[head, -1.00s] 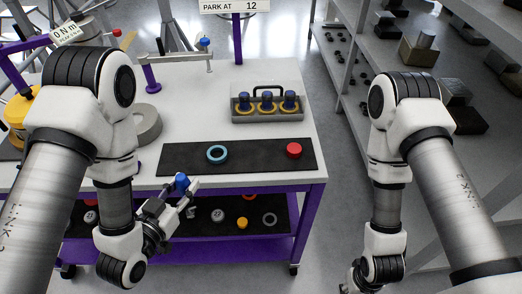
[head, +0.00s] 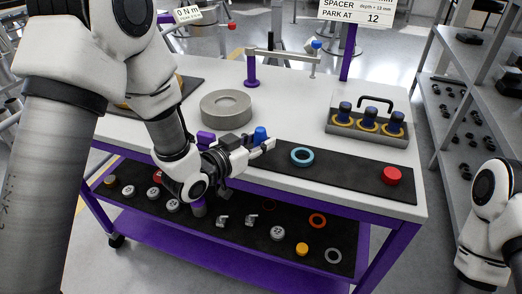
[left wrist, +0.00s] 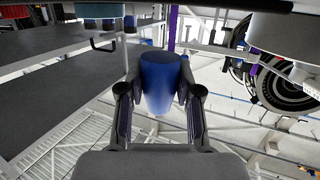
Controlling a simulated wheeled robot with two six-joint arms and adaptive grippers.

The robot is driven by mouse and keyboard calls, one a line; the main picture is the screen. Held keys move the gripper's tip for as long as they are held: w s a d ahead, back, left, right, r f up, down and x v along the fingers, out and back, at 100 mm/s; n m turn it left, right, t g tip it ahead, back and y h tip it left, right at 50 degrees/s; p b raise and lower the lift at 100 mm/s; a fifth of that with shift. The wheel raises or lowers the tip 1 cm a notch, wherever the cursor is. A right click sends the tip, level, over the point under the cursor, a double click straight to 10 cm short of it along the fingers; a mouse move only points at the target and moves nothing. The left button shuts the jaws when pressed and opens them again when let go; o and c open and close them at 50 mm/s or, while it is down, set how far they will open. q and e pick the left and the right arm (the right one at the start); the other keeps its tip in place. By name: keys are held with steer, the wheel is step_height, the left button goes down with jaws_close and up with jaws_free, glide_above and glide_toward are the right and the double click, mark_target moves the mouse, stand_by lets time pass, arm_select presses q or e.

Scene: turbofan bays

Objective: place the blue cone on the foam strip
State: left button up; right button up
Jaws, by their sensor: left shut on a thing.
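The blue cone (head: 260,134) is between the fingers of my left gripper (head: 262,144). In the left wrist view the cone (left wrist: 160,82) fills the gap between both fingers (left wrist: 159,90), which are shut on it. The dark foam strip (head: 345,174) lies along the front of the white cart top. It bears a light-blue ring (head: 302,156) and a red round piece (head: 392,176). My left gripper and the cone are at the left end of the strip, left of the ring. I cannot tell the cone's height over the strip. My right gripper is out of view.
A grey ring (head: 226,108) and a tray with several dark-blue-topped pieces (head: 366,131) stand behind the strip. A purple post with an arm (head: 251,70) stands at the back. The lower shelf (head: 285,226) holds several small parts. A rack (head: 465,100) stands right.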

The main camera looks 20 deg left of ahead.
mark_target(260, 131)
arm_select(q)
steer(key=w, duration=0.1)
steer(key=w+a, duration=0.1)
steer(key=w, duration=0.1)
steer(key=shift+w, duration=0.3)
steer(key=shift+w+f, duration=0.15)
steer(key=shift+f, duration=0.8)
steer(key=shift+w+f, duration=0.15)
steer(key=shift+f, duration=0.8)
steer(key=shift+s+f, duration=0.15)
steer(key=o, duration=0.9)
steer(key=shift+o, duration=0.2)
steer(key=shift+a+r, duration=0.1)
steer(key=shift+r, duration=0.15)
steer(key=v, duration=1.1)
steer(key=shift+s+b, duration=0.3)
steer(key=shift+s, duration=0.1)
